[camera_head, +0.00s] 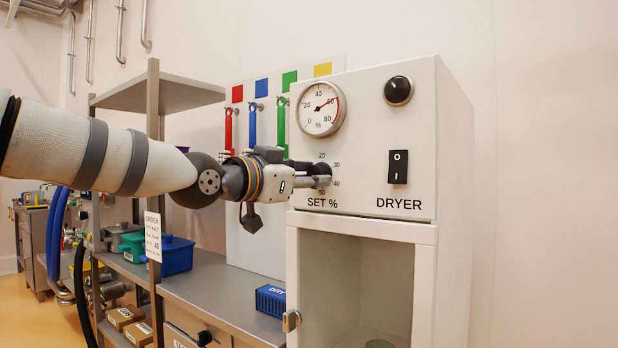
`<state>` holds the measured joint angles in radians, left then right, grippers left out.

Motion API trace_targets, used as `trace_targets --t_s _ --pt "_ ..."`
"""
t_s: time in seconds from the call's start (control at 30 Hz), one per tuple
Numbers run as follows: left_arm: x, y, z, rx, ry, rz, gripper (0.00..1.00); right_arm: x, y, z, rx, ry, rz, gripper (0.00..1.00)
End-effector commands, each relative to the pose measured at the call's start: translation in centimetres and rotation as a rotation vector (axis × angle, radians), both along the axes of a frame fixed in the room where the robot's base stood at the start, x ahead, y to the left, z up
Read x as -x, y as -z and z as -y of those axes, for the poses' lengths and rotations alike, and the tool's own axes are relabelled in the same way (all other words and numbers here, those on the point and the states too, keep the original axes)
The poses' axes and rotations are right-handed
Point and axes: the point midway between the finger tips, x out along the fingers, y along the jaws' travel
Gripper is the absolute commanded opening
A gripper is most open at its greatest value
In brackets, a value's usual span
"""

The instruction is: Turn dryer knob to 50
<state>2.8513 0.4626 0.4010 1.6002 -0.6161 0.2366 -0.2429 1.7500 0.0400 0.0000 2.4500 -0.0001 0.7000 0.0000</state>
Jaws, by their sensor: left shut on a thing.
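The white dryer (453,170) stands at the right. Its front carries a small set dial marked 20, 30, 40 and 50, above the "SET %" label (323,203). My left gripper (320,175) comes in from the left and is shut on the dial's knob, right at the panel. The fingers cover most of the knob, and I cannot tell where its pointer stands. The round gauge (321,109) above has its needle pointing up and right, near 60. My right gripper is not in view.
A black rocker switch (398,166) and a black round button (398,91) are on the dryer's panel. A steel bench (225,300) holds a blue "DRY" box (271,300) and a blue bin (176,255). An order card (153,237) hangs on the shelf post.

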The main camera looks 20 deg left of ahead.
Motion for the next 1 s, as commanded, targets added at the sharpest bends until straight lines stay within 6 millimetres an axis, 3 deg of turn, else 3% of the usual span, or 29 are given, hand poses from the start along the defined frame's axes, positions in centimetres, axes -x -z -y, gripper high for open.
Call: trace_targets --t_s 0.13,0.17,0.23,0.27,0.73,0.87,1.0 --pt "0.01 -0.03 0.0 -0.002 0.0 0.001 0.02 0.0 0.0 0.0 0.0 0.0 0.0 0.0" --pt "0.01 -0.03 0.0 -0.002 0.0 0.001 0.32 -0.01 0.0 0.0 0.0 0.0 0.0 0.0" --pt "0.01 -0.03 0.0 -0.002 0.0 0.001 0.48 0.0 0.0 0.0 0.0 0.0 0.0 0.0" --pt "0.01 -0.03 -0.01 -0.002 0.0 0.001 0.5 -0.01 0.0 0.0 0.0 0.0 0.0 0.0" --pt "0.0 0.02 0.0 0.047 0.001 -0.017 0.5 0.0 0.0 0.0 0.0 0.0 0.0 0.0" --pt "0.06 0.11 0.11 0.373 0.0 -0.136 0.5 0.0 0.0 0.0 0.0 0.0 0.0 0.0" --pt "0.17 0.04 0.44 0.96 0.001 -0.348 0.5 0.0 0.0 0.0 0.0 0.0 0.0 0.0"
